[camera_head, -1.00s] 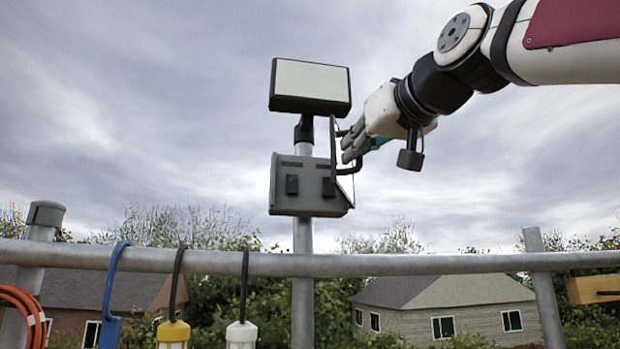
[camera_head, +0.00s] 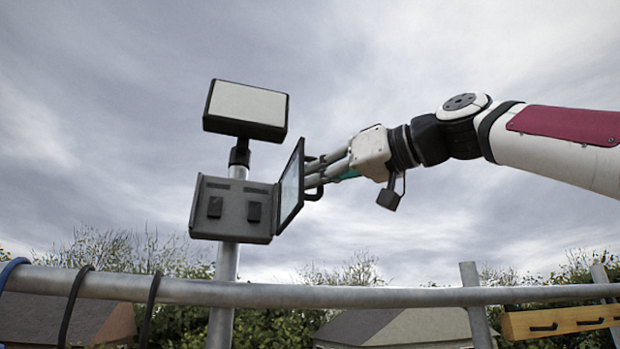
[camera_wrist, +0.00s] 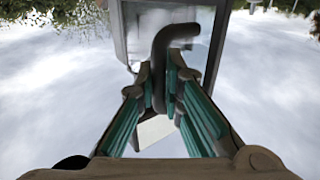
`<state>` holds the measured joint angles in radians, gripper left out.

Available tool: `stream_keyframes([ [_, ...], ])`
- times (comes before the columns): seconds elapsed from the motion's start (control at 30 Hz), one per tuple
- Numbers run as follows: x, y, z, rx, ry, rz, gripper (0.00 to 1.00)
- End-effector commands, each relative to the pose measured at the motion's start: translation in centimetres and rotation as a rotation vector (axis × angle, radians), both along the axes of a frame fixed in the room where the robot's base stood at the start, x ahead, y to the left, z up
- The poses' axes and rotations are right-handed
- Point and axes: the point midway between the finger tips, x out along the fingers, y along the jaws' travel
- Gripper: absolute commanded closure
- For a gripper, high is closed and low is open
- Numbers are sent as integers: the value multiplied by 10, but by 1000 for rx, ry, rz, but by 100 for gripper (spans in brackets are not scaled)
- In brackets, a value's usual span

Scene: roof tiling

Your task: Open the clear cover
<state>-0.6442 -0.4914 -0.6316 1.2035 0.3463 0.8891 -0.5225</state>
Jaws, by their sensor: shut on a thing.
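The clear cover (camera_head: 291,185) has a dark frame and a see-through pane. It stands out from the right edge of a grey switch box (camera_head: 232,208) on a pole, leaving the box's front with two dark switches uncovered. A dark bent handle (camera_wrist: 172,38) sticks out from the cover's outer side. My gripper (camera_head: 312,179) is at that outer side, to the right of the box. In the wrist view its green-padded fingers (camera_wrist: 160,88) are closed around the handle. The fingertips are partly hidden by the handle and cover in the head view.
A pale panel in a dark frame (camera_head: 246,108) sits on the pole above the box. A grey metal rail (camera_head: 380,297) runs across below, with dark hooks hung at left. A wooden rack (camera_head: 560,320) hangs at lower right. Open sky surrounds the arm.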

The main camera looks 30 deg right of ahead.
Motion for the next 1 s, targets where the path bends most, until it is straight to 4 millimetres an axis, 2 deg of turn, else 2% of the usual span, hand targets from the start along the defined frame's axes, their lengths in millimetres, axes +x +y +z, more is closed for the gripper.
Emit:
stream_keyframes([
  [0.03, -4, -5, 6, 11, -16, -7, 100],
  [0.2, -4, -9, 7, 11, -16, -10, 100],
  [0.67, -4, -10, 7, 11, -16, -10, 100],
  [0.7, -4, -10, 7, 11, -16, -10, 87],
  [0.73, -4, -10, 7, 11, -16, -10, 82],
  [1.0, -4, -9, 6, 9, -15, -8, 82],
])
